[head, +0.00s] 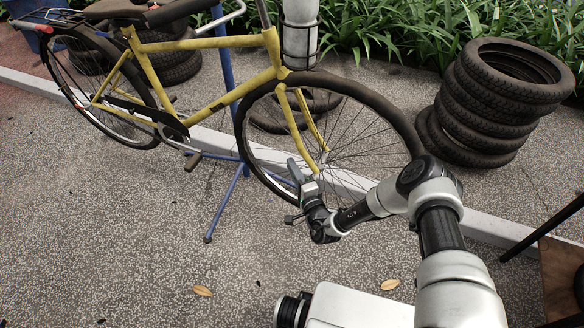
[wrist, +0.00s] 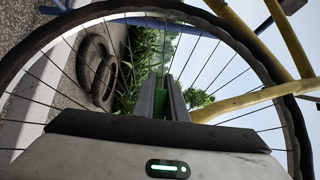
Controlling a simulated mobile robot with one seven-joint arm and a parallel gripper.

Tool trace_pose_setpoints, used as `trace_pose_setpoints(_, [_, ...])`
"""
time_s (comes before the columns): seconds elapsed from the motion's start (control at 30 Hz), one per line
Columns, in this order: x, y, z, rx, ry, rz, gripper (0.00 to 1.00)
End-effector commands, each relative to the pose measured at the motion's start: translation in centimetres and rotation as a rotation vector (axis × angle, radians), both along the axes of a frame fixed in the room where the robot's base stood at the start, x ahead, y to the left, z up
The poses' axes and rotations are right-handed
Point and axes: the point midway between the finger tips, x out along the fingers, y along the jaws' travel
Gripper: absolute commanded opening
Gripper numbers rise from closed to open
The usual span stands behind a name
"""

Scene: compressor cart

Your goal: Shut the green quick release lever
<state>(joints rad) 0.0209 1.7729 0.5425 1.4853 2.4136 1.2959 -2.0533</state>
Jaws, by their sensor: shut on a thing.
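My gripper (head: 297,171) is at the front wheel (head: 398,115) of the yellow bicycle (head: 205,45), beside the lower end of the fork. In the wrist view the two dark fingers (wrist: 162,84) point in at the wheel, close together. In the head view the lever cannot be made out behind my gripper.
A blue stand (head: 226,205) holds the bicycle, with a leg to the left of my gripper. Stacked tires (head: 480,115) stand at the right by the plants (head: 420,25). A pale kerb (head: 350,183) runs behind the wheel.

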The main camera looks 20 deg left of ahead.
Motion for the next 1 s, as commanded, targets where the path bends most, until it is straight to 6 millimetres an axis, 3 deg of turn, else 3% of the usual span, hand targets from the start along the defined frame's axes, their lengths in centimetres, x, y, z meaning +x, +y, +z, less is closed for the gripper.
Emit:
trace_pose_setpoints(0.33, [0.1, -0.2, 0.0, 0.000, 0.000, -0.006, 0.00])
trace_pose_setpoints(0.37, [0.1, -0.2, 0.0, 0.000, 0.000, -0.006, 0.17])
trace_pose_setpoints(0.47, [0.1, -0.1, 0.0, 0.000, 0.000, -0.005, 0.30])
trace_pose_setpoints(0.8, [-0.2, -0.3, 0.0, 0.000, 0.001, -0.003, 0.30])
trace_pose_setpoints(1.0, [-2.4, -2.1, 0.1, 0.001, 0.006, -0.004, 0.30])
